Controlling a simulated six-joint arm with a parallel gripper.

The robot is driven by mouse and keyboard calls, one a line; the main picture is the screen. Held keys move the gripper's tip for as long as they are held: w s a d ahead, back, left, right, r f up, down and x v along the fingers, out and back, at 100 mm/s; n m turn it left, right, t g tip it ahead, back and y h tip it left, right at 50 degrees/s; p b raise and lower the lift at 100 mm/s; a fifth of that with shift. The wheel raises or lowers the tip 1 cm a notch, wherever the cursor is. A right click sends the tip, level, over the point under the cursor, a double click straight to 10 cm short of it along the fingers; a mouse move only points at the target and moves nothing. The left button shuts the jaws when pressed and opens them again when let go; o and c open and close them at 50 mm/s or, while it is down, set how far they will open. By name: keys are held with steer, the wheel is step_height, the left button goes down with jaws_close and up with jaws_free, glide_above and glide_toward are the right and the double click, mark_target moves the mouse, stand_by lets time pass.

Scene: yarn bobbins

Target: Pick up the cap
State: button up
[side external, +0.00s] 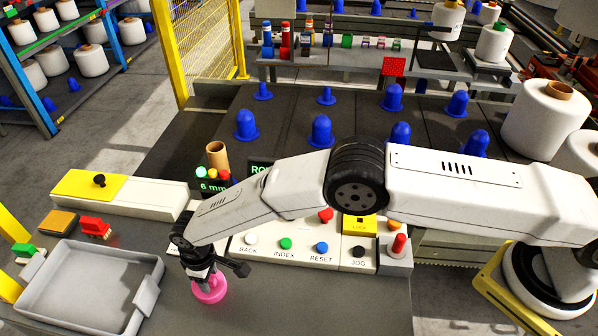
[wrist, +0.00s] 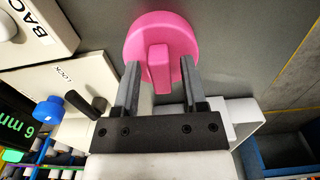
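The pink cap (side external: 211,289) sits on the grey table in front of the button panel. It is a round disc with a raised bar across its top, and my gripper hides part of it in the side view. In the wrist view the cap (wrist: 143,29) is at the top centre, its bar pointing towards me. My gripper (wrist: 159,66) is open, with one finger on each side of the bar. A gap shows between the bar and each finger. In the side view my gripper (side external: 205,276) is right over the cap, pointing down.
A grey tray (side external: 60,318) lies to the left of the cap. The button panel (side external: 300,250) stands just behind it, with a red-knobbed block (side external: 397,258) at its right end. Several blue cones (side external: 321,132) stand further back. The table to the right of the cap is clear.

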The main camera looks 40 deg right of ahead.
jaws_close()
steer(key=shift+r, duration=0.2)
steer(key=shift+r, duration=1.5)
steer(key=s+d+r, duration=0.8)
steer(key=s+r, duration=0.1)
steer(key=s, duration=0.2)
steer(key=shift+s+r, duration=0.25)
steer(key=shift+r, duration=0.05)
steer(key=shift+r, duration=0.1)
